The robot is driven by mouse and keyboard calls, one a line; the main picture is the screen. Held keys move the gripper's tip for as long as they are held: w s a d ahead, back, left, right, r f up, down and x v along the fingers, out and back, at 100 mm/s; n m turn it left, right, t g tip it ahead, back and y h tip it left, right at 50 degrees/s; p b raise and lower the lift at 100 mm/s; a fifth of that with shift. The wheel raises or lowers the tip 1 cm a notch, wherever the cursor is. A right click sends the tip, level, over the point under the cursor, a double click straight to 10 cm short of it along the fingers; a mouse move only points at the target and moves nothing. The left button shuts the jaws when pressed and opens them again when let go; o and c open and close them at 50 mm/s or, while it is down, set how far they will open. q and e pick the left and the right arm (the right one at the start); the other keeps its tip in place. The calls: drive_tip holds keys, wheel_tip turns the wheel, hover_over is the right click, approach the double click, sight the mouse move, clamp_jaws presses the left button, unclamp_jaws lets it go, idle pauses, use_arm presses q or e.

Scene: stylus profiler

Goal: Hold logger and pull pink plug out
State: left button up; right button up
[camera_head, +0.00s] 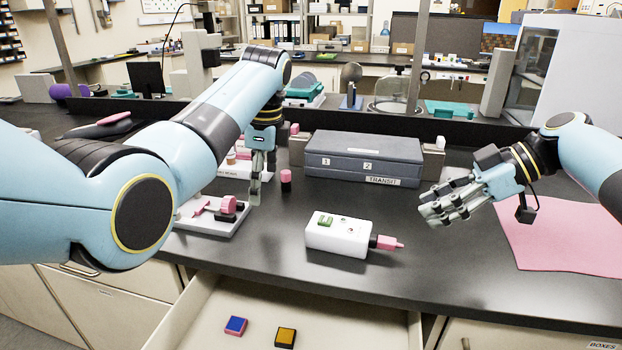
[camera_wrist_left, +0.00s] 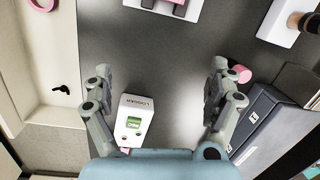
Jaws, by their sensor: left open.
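The white logger (camera_head: 338,236) lies on the dark bench, with a green screen on its top. The pink plug (camera_head: 386,243) sits at its right end, with a dark collar against the logger. In the left wrist view the logger (camera_wrist_left: 134,122) shows between my finger bases, its plug end mostly hidden by my gripper body. My left gripper (camera_head: 256,190) points down, left of the logger and apart from it. Its fingers (camera_wrist_left: 162,85) are spread and empty. My right gripper (camera_head: 432,210) hovers to the right of the plug, not touching it; its finger gap is unclear.
A grey-blue case (camera_head: 362,157) stands behind the logger. A white tray with pink parts (camera_head: 213,216) is at the left, and a small pink-topped piece (camera_head: 286,179) stands near the case. A pink mat (camera_head: 568,238) lies at right. An open drawer (camera_head: 300,312) juts out in front.

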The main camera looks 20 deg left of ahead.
sight(312, 220)
use_arm(q)
drive_tip(key=d+m, duration=0.1)
drive_tip(key=d, duration=0.2)
drive_tip(key=d+r+m+h, duration=0.1)
drive_tip(key=d, duration=0.3)
drive_tip(key=d+m, duration=0.1)
drive_tip(key=d, duration=0.2)
drive_tip(key=shift+s+d+r+g+h, duration=0.25)
drive_tip(key=shift+r+g+h, duration=0.05)
drive_tip(key=shift+r+h, duration=0.1)
drive_tip(key=shift+d+f, duration=0.15)
drive_tip(key=shift+f, duration=0.1)
wheel_tip(312, 220, down, 10)
drive_tip(key=shift+f, duration=0.15)
drive_tip(key=c, duration=1.8)
use_arm(e)
drive_tip(key=shift+c, duration=0.4)
